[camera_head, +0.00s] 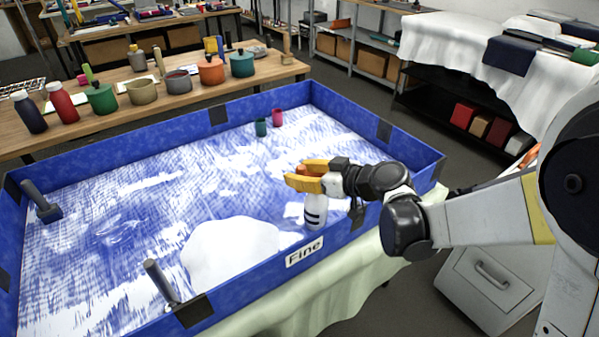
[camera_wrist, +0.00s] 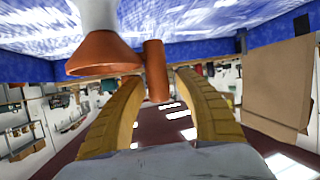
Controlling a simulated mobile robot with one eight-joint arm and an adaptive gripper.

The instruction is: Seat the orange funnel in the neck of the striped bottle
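The striped bottle (camera_head: 316,206), white with dark bands, stands upright inside the front wall of the blue tray, below my gripper. The orange funnel (camera_wrist: 103,54) is at the bottle's top in the upside-down wrist view, wide mouth away from the bottle (camera_wrist: 96,14). Its narrow end meets the bottle; how deep it sits is hidden. Its upright grip (camera_wrist: 155,70) lies between my fingertips. My gripper (camera_wrist: 160,80) has its yellow fingers apart, with a gap beside the grip on the right. In the head view my gripper (camera_head: 304,174) covers most of the funnel.
The blue tray (camera_head: 410,152) has raised walls and a blue-and-white floor with a white patch. Teal (camera_head: 261,127) and pink (camera_head: 277,118) cups stand at its back. Dark-handled tools stand at the left (camera_head: 40,202) and front (camera_head: 160,282). Pots and bottles line the wooden table (camera_head: 130,72) behind.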

